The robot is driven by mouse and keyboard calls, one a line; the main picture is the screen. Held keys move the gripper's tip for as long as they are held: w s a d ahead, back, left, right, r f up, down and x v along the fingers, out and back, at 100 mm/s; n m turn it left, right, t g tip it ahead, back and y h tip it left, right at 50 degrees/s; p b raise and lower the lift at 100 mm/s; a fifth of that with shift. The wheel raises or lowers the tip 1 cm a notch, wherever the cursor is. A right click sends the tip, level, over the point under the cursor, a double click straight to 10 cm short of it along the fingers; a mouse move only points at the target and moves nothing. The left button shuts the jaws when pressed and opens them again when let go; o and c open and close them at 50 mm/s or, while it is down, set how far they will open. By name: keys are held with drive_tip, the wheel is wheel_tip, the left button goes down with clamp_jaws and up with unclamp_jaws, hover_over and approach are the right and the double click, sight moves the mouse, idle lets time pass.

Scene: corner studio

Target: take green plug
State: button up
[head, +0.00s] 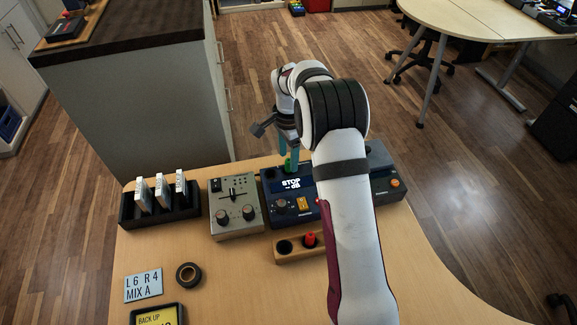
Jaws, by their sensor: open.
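The green plug (291,164) shows as a small patch of green at the back of a dark blue device (270,212) with a lit screen. My gripper (289,164) points down over that back edge, its teal fingers on either side of the green plug. The fingers are open; whether they touch the plug is too small to tell. Part of the plug is hidden by the fingers.
A wooden block (288,258) in front has an empty dark hole and a red plug (310,240). A grey control box (236,225), a black rack (128,212) of white cartridges and black tape (189,275) are to the left. My arm hides part of the right side.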

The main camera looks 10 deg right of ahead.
sight(289, 168)
wheel_tip(289, 168, down, 3)
drive_tip(key=shift+r, duration=0.1)
clamp_jaws()
idle(0.4)
